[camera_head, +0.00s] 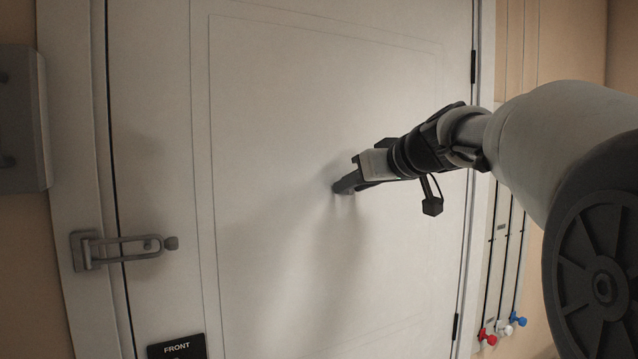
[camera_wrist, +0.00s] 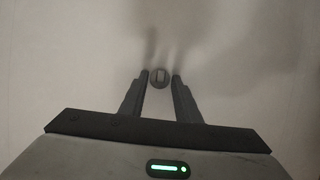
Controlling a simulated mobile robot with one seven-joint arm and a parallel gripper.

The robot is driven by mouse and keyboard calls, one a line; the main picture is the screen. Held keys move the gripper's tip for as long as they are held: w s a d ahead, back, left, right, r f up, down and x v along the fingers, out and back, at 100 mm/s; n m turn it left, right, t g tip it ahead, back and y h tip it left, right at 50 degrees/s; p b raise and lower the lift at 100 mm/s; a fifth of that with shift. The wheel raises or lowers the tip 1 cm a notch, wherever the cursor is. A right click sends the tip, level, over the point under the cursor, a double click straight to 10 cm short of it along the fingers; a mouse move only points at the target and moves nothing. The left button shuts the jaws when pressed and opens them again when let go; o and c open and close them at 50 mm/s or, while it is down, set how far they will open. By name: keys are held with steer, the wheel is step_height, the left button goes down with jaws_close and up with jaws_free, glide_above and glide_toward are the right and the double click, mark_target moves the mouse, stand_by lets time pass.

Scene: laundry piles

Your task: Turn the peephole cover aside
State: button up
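The peephole cover (camera_wrist: 160,77) is a small dark round piece with a lighter upright bar or slot across it, on the white door (camera_head: 280,250). In the wrist view it sits between my gripper's (camera_wrist: 160,75) two fingertips, with a narrow gap showing on each side. My gripper is open and its fingers point at the door face. In the head view my gripper (camera_head: 340,188) is close to the door, and the cover is hidden behind the fingers. I cannot tell whether the fingertips touch the door.
A swing-bar door latch (camera_head: 125,245) sits on the left door edge. A black "FRONT" sign (camera_head: 177,347) is low on the door. A grey box (camera_head: 22,120) is on the left wall. Rods with red (camera_head: 487,337) and blue ends hang at right.

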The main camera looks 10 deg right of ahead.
jaws_close()
steer(key=shift+m+b, duration=0.3)
steer(key=shift+s+a+r+m+g+y+b, duration=0.1)
steer(key=shift+a+r+m+g+y+b, duration=0.1)
steer(key=shift+m+y+b, duration=1)
steer(key=shift+s+a+r+m+g+y+b, duration=0.15)
steer(key=shift+m+y, duration=0.65)
steer(key=shift+m, duration=1.05)
steer(key=shift+a+r+m+g+y+b, duration=0.1)
steer(key=shift+a+m+y+b, duration=0.1)
steer(key=shift+m+y+b, duration=1.05)
steer(key=shift+m+p, duration=0.5)
